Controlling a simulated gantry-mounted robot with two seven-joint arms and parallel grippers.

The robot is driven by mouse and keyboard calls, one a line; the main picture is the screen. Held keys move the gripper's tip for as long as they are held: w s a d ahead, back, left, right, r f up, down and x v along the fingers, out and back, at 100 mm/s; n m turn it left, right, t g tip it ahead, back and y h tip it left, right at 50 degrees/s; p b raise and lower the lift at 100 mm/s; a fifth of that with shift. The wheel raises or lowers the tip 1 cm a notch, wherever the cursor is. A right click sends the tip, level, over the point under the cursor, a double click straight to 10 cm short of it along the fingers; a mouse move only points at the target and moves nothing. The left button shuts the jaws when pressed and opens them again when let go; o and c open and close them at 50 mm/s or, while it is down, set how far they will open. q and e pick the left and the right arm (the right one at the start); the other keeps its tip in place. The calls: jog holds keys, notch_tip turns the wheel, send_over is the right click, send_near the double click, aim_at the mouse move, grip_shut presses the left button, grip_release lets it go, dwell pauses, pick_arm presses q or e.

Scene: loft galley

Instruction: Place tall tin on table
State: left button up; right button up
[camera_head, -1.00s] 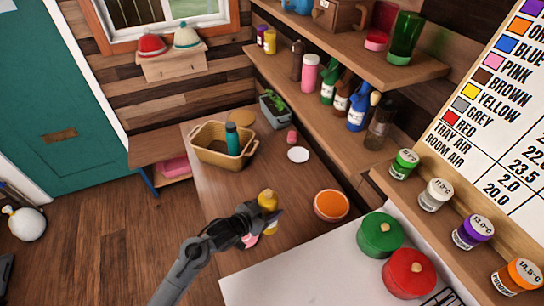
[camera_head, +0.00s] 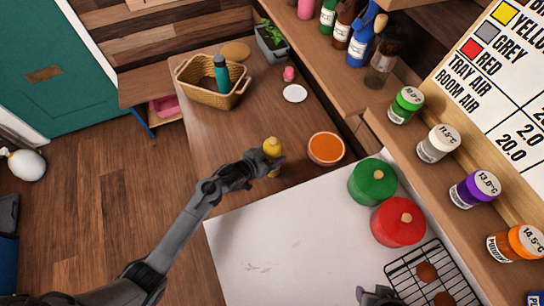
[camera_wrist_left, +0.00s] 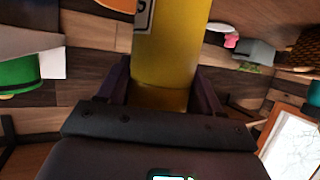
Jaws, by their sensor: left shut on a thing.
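The tall tin appears to be the yellow cylinder (camera_head: 272,148) at the far edge of the white counter, over the wooden table (camera_head: 215,150). My left gripper (camera_head: 262,165) is shut around its lower part. In the left wrist view the yellow tin (camera_wrist_left: 170,50) stands between the two dark fingers, with part of a label showing. It looks upright; I cannot tell whether its base touches the table. My right gripper (camera_head: 378,295) shows only in part at the bottom edge, and its jaws are not clear.
An orange-filled bowl (camera_head: 326,149) is close right of the tin. Green (camera_head: 372,182) and red (camera_head: 398,222) lidded pots stand on the white counter (camera_head: 270,240) near a wire rack (camera_head: 432,275). A basket (camera_head: 205,92) with a teal bottle and a white disc (camera_head: 295,93) are farther back.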

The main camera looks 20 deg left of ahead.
pick_arm(q)
jog(key=shift+f, duration=1.45)
pick_arm(e)
jog(key=shift+d+f, duration=0.1)
jog(key=shift+f, duration=0.1)
pick_arm(q)
jog(key=shift+f, duration=0.2)
pick_arm(e)
jog(key=shift+f, duration=0.1)
pick_arm(q)
jog(key=o, duration=1.6)
jog(key=shift+c, duration=0.2)
pick_arm(e)
jog(key=shift+w, duration=0.1)
pick_arm(q)
jog(key=shift+r, duration=0.25)
pick_arm(e)
jog(key=shift+r, duration=0.2)
jog(key=shift+r+p, duration=0.55)
jog(key=shift+r, duration=0.05)
pick_arm(q)
jog(key=v, duration=1.2)
